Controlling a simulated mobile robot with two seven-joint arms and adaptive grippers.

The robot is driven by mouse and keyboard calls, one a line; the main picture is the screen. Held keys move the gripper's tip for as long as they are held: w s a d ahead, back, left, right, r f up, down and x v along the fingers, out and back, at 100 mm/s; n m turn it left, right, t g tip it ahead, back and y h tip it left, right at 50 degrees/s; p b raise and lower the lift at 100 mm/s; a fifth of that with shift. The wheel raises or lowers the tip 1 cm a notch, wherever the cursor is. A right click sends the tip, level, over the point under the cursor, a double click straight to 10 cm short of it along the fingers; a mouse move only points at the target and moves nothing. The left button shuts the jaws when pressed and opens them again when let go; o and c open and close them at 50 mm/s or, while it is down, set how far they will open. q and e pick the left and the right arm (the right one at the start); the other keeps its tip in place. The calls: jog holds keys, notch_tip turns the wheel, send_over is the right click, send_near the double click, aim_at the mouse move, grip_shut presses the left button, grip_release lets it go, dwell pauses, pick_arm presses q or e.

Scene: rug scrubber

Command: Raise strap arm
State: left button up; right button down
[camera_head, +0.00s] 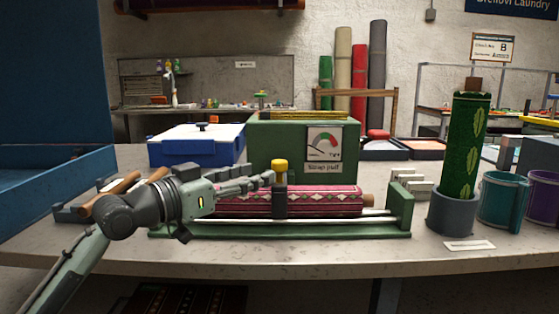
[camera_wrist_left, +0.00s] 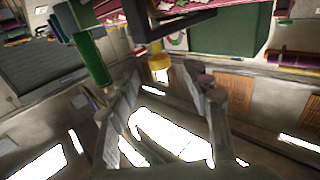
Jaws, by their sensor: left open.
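The strap arm (camera_head: 280,203) is a dark upright piece with a yellow knob (camera_head: 280,165) on top. It crosses the front of a rolled pink-red patterned rug (camera_head: 325,200) in a green frame (camera_head: 370,234). My left gripper (camera_head: 268,180) comes in from the left, with its fingers close to the knob's left side. In the left wrist view, the gripper (camera_wrist_left: 168,82) is open, and the yellow knob (camera_wrist_left: 158,67) shows past the fingertips, between them. No grip on the knob shows. Contact cannot be told. My right gripper is not in view.
A green box (camera_head: 262,150) with a "Strap pull" dial (camera_head: 324,145) stands behind the rug. A blue and white box (camera_head: 197,145) is at the back left. A green leaf-patterned roll (camera_head: 467,145) stands in a grey pot (camera_head: 452,214) at right. The front table strip is clear.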

aim_at(274, 167)
pick_arm(q)
jog(key=shift+w+d+r, duration=0.1)
jog(key=shift+w+d, duration=0.1)
jog(key=shift+w, duration=0.15)
jog(key=shift+w+d+r, duration=0.1)
jog(key=shift+w+d, duration=0.1)
jog(key=shift+d, duration=0.1)
jog(key=p+x, duration=0.1)
jog(key=x, duration=0.4)
jog(key=shift+s+d, duration=0.1)
jog(key=shift+w+d, duration=0.4)
jog(key=c, duration=0.9)
grip_shut()
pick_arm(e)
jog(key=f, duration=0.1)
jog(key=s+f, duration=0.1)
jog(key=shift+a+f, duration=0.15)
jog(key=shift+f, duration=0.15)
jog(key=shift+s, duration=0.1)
